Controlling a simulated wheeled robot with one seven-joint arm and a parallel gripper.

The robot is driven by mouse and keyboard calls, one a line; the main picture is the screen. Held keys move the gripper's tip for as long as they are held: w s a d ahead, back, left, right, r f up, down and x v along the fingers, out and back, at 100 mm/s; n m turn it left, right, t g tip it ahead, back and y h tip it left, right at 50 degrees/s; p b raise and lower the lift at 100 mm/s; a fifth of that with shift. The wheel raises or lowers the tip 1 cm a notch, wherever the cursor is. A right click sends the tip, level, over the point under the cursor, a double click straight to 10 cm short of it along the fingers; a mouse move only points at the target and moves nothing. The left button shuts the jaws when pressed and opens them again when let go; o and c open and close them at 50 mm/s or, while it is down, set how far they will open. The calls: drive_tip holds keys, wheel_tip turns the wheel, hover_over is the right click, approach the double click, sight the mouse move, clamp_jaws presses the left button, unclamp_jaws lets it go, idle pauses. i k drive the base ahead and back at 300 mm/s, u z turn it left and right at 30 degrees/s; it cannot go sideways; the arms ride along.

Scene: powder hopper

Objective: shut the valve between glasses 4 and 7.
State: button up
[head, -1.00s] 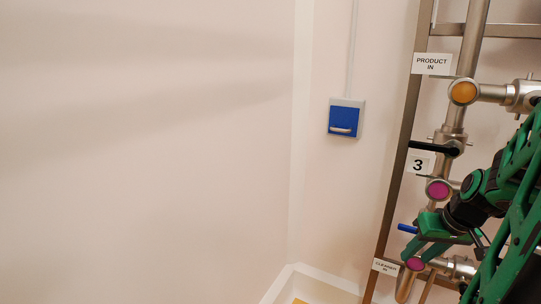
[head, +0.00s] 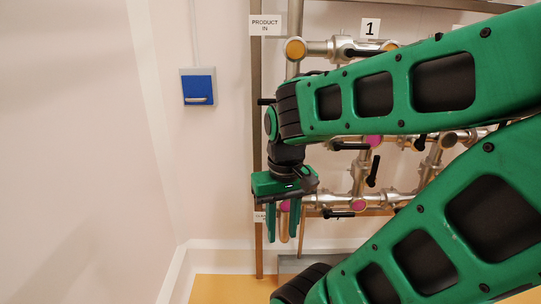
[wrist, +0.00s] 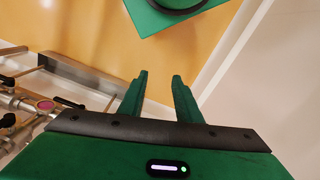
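The pipe rack carries round sight glasses, such as an orange one (head: 295,49) at the upper left and magenta ones at the middle (head: 374,141) and lower middle (head: 358,205). No number for glasses 4 or 7 is readable, so I cannot tell which valve lies between them. Black valve handles show, one upright (head: 372,171) and one level (head: 350,146). My gripper (head: 282,238) points down in front of the rack's lower left, open and empty. In the wrist view my gripper (wrist: 160,75) has free space between its fingers. My arm hides much of the rack's right side.
A blue wall box (head: 198,87) hangs left of the rack. A metal trough (wrist: 82,72) lies low by the rack. The yellow floor (wrist: 90,30) and the pale wall (head: 70,150) at the left are clear.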

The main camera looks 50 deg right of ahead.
sight(371, 183)
drive_tip(key=z, duration=3.25)
drive_tip(key=k, duration=0.5)
drive_tip(key=u, duration=0.5)
